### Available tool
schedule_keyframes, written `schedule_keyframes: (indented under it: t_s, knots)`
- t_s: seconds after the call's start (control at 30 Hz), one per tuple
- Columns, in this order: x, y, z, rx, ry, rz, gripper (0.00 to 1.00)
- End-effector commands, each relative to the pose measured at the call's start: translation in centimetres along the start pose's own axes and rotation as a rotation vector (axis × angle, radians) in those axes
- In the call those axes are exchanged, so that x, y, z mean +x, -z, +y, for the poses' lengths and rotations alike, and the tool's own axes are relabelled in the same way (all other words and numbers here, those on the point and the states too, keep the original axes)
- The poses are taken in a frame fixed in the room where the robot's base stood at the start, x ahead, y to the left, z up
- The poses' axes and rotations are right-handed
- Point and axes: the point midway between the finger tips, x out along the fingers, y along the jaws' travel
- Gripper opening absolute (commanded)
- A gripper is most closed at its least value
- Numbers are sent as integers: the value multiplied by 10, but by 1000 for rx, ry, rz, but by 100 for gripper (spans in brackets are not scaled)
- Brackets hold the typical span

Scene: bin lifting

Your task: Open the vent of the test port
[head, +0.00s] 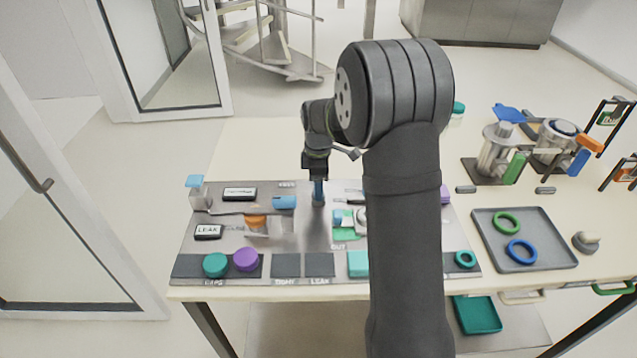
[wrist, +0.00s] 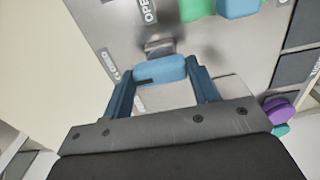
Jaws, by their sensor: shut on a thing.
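The blue vent handle (wrist: 160,69), with a small dark mark on it, sits between the two blue fingers of my gripper (wrist: 161,80) in the wrist view. The fingers are shut on its two ends. A grey metal piece (wrist: 159,47) is just beyond the handle. Printed labels OPEN (wrist: 149,10) and CLOSED (wrist: 109,65) are on the grey plate near it. In the head view my gripper (head: 318,193) points down at the middle back of the test panel (head: 312,235). There the handle cannot be told apart from the fingers.
An orange-and-blue fitting (head: 257,221) stands left of my gripper, and green and light blue parts (head: 343,228) lie to the right. Green (head: 215,265) and purple (head: 246,259) caps are at the panel's front. A tray (head: 525,262) with rings is farther right.

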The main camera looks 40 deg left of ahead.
Motion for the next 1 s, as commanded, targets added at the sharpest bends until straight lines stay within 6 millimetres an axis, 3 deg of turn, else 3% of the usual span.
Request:
schedule_keyframes:
  t_s: [0.37, 1.0]
  knots:
    - [-1, 0, 0, 175, -1, 0, 32]
    - [-1, -2, 0, 774, -1, 0, 32]
